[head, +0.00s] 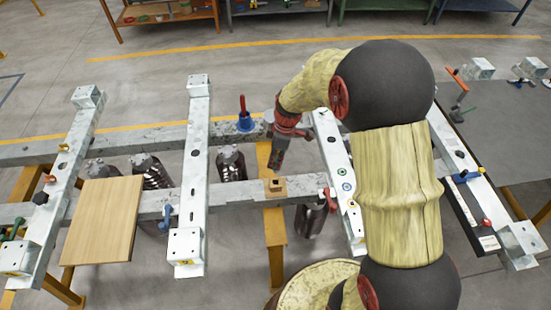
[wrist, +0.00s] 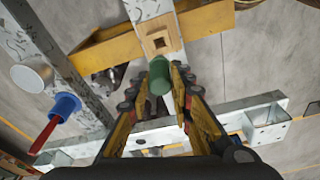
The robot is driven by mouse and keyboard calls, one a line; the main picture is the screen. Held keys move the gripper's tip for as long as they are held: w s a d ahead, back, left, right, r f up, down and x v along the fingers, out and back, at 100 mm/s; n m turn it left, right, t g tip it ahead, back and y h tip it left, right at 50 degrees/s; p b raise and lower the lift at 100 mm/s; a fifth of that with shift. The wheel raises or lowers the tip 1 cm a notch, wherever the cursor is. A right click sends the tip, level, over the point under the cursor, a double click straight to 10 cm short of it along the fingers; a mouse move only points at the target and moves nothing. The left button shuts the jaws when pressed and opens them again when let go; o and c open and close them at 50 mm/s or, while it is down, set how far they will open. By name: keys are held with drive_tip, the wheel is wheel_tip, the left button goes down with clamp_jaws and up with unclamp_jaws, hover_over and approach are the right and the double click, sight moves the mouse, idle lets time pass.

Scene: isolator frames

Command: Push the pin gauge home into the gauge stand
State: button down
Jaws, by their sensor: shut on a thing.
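My gripper (wrist: 168,80) is shut on a green cylinder, which I take to be the pin gauge (wrist: 159,73). In the head view my gripper (head: 277,163) points down above the lower long beam, and the pin gauge cannot be made out there.
A blue holder (head: 245,123) with a red handle stands on the upper beam, left of my gripper. A wooden board (head: 103,218) lies across the frame at left. Pale cross beams (head: 197,150) flank my gripper. Dark bottle-like parts (head: 232,163) hang below.

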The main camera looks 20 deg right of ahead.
drive_tip(key=shift+f+b, duration=1.85)
drive_tip(key=shift+f, duration=1)
drive_tip(key=shift+f+b, duration=1.75)
drive_tip(key=shift+f, duration=0.55)
drive_tip(key=c, duration=1.6)
unclamp_jaws()
drive_tip(key=shift+o, duration=0.5)
drive_tip(key=shift+r, duration=0.1)
wheel_tip(320, 180, up, 12)
drive_tip(key=d, duration=0.1)
drive_tip(key=shift+s+d, duration=0.35)
drive_tip(key=shift+s, duration=0.1)
